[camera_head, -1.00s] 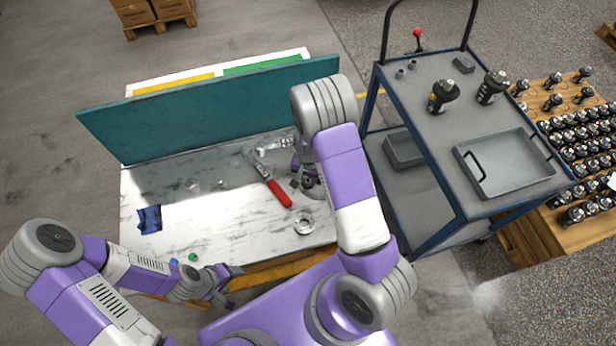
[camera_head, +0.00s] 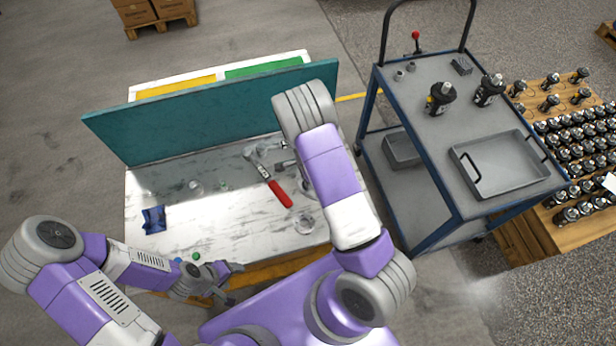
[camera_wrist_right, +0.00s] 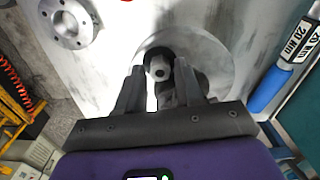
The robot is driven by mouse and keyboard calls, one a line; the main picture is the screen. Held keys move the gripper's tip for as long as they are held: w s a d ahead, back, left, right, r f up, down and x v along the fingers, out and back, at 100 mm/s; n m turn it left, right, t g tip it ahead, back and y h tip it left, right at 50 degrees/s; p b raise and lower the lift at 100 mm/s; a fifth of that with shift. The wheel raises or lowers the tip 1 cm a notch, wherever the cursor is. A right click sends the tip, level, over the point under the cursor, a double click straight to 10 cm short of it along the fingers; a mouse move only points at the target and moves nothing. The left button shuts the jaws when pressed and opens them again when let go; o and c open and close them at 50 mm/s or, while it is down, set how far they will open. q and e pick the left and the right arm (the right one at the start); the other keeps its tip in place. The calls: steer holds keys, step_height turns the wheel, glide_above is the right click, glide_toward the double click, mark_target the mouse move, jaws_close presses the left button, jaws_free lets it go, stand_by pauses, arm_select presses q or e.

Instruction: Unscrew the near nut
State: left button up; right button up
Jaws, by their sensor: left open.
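In the right wrist view, a dark part with a round, pale-centred end (camera_wrist_right: 158,68) and a grey stub beside it shows between the fingers of my right gripper (camera_wrist_right: 158,92). I cannot tell which piece is the near nut. The fingers stand apart, with a pale gap beside the left one; contact is unclear. In the head view my right arm hides this spot on the white workbench (camera_head: 215,215). My left gripper (camera_head: 235,283) is open and empty at the bench's front edge.
A red-handled tool (camera_head: 279,193), a metal ring (camera_head: 304,223) and a blue cloth (camera_head: 153,219) lie on the bench. A teal panel (camera_head: 200,112) stands behind. The cart (camera_head: 425,140) at right carries two motors, small grey parts and a tray (camera_head: 480,186).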

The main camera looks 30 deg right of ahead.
steer(key=shift+m, duration=0.3)
steer(key=shift+c, duration=0.4)
jaws_close()
steer(key=n, duration=0.3)
steer(key=shift+f+n, duration=0.1)
steer(key=shift+n, duration=0.3)
steer(key=shift+n+b, duration=0.3)
steer(key=shift+n, duration=0.7)
